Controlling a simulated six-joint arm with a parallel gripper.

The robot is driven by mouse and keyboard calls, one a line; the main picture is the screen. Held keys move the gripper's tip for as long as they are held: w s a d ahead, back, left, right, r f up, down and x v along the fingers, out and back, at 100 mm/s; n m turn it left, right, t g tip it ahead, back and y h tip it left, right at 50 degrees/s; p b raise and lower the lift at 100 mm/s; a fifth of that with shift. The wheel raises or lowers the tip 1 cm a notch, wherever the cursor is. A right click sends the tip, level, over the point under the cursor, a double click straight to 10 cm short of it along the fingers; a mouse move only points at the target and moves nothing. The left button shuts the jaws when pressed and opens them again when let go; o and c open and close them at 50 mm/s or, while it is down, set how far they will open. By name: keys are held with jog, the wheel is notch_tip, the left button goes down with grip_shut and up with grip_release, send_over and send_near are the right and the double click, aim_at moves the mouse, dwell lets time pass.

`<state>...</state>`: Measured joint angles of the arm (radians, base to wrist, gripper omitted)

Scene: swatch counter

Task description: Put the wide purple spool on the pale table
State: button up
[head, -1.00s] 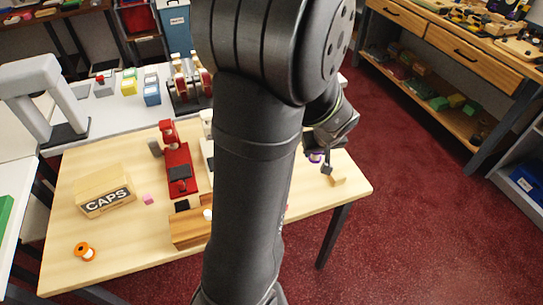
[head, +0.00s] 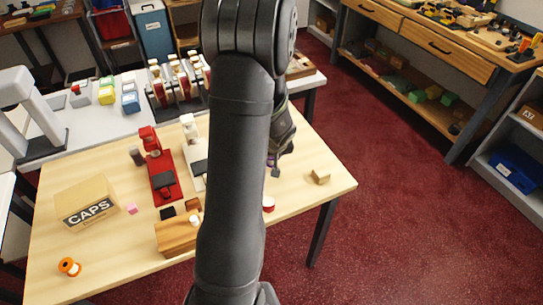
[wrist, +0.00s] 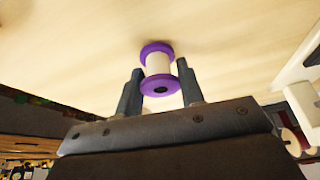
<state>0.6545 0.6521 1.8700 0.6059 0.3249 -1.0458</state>
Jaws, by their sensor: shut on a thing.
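The purple spool has purple flanges and a white middle; in the wrist view the spool (wrist: 157,63) stands between the two fingers of my gripper (wrist: 158,75), which is shut on it. One flange is close to the pale wood surface; I cannot tell whether it touches. In the head view my gripper (head: 278,168) is over the right part of the pale table (head: 130,245), partly hidden behind my arm. Only a small purple bit of the spool (head: 272,159) shows there.
A small tan block (head: 320,177) lies right of my gripper, and a red-and-white piece (head: 268,204) lies nearer. A red stand (head: 162,180), a CAPS box (head: 87,202) and an orange spool (head: 69,267) are further left.

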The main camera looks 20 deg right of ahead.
jog(key=shift+f, duration=0.2)
jog(key=o, duration=1)
jog(key=shift+c, duration=0.2)
jog(key=shift+r, duration=0.1)
jog(key=shift+s+r, duration=0.15)
jog(key=shift+r, duration=0.4)
jog(key=v, duration=1.1)
